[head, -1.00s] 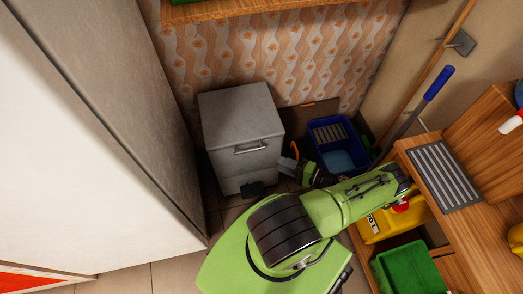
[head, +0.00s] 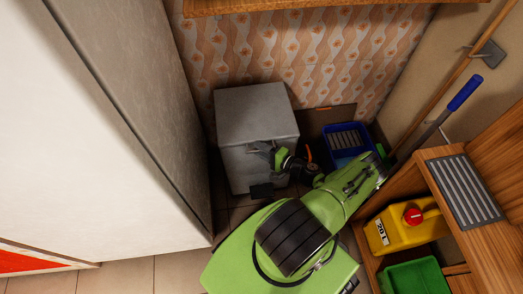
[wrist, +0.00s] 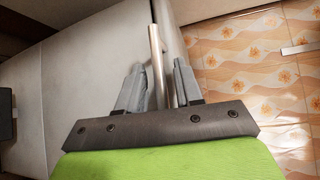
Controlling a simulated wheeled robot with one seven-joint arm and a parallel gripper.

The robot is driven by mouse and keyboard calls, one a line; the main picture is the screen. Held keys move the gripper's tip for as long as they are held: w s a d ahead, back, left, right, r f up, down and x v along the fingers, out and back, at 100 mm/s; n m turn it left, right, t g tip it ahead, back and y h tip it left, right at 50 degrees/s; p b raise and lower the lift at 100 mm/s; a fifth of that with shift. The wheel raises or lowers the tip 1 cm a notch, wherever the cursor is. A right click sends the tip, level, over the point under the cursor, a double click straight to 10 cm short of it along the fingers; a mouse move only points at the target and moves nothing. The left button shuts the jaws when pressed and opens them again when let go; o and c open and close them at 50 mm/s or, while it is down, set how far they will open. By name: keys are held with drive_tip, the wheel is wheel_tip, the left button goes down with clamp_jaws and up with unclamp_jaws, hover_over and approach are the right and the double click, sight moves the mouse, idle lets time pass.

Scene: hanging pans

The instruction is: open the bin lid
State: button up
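The bin is a grey box with a flat lid (head: 255,108), standing against the wallpapered wall. The lid looks shut. A dark pedal (head: 261,191) sticks out at the bin's foot. My gripper (head: 262,150) is at the upper front of the bin and covers its handle in the head view. In the wrist view the metal handle bar (wrist: 156,50) runs between the two grey fingers of my gripper (wrist: 158,80). Gaps show between the bar and the fingers, so the gripper looks open around it. Whether a finger touches the bar is unclear.
A tall grey-white cabinet (head: 130,90) stands close on the left. A blue bucket (head: 326,143) is right of the bin. A wooden shelf unit with a yellow canister (head: 391,232) and green box (head: 414,278) is at right. A wooden shelf (head: 290,6) overhangs above.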

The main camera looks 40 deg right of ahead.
clamp_jaws()
